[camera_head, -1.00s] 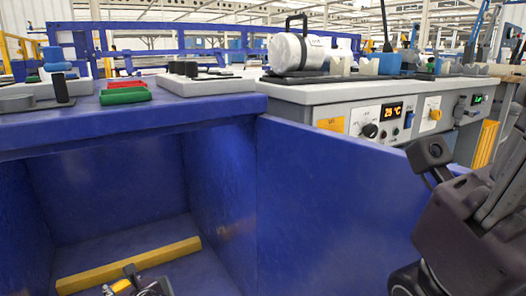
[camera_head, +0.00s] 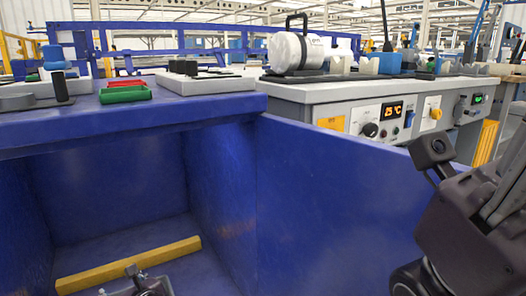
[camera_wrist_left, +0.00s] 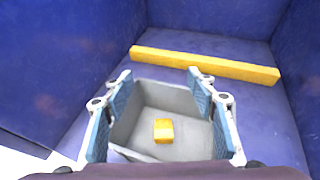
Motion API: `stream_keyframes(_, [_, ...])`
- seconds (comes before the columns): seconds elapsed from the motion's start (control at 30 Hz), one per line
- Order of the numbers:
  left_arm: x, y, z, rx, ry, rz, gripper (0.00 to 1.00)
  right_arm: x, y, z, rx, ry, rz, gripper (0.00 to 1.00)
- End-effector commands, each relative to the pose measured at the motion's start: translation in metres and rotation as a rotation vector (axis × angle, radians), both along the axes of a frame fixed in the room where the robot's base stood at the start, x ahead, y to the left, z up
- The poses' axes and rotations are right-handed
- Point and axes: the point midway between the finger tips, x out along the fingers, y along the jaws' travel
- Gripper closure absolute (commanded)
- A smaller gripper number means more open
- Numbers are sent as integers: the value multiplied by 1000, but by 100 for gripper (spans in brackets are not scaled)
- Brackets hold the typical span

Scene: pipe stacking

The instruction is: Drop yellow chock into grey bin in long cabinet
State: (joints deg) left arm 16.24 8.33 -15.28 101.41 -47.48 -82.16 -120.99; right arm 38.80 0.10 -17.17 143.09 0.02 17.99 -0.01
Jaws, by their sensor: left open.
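The yellow chock (camera_wrist_left: 163,131) is a small yellow block, seen inside the outline of the grey bin (camera_wrist_left: 180,97) in the left wrist view. I cannot tell whether it rests on the bin floor or is still above it. My left gripper (camera_wrist_left: 160,84) is open and empty, its blue-padded fingers spread on both sides above the bin. In the head view my left gripper (camera_head: 140,284) shows only partly at the bottom edge, low inside the long blue cabinet (camera_head: 105,200).
A long yellow bar (camera_head: 128,264) lies across the cabinet floor beyond the bin. Blue side walls enclose the space. Red and green pieces (camera_head: 125,95) lie on the cabinet top. A grey bench (camera_head: 370,95) with a control panel stands behind right.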

Motion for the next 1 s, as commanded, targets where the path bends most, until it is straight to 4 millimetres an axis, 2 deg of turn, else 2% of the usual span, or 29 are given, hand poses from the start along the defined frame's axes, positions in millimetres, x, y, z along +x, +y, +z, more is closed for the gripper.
stream_keyframes(0.3, [-38,-48,25,-3,-2,-2,48,0,0,0,0,1,0,60])
stream_keyframes(0.5, [-56,-70,37,-1,-2,0,48,0,0,0,-1,1,0,60])
stream_keyframes(0.67, [-62,-77,41,-2,-1,1,48,0,0,0,-1,1,0,60])
stream_keyframes(1.0, [-63,-77,41,0,0,1,48,0,0,0,-1,0,0,60])
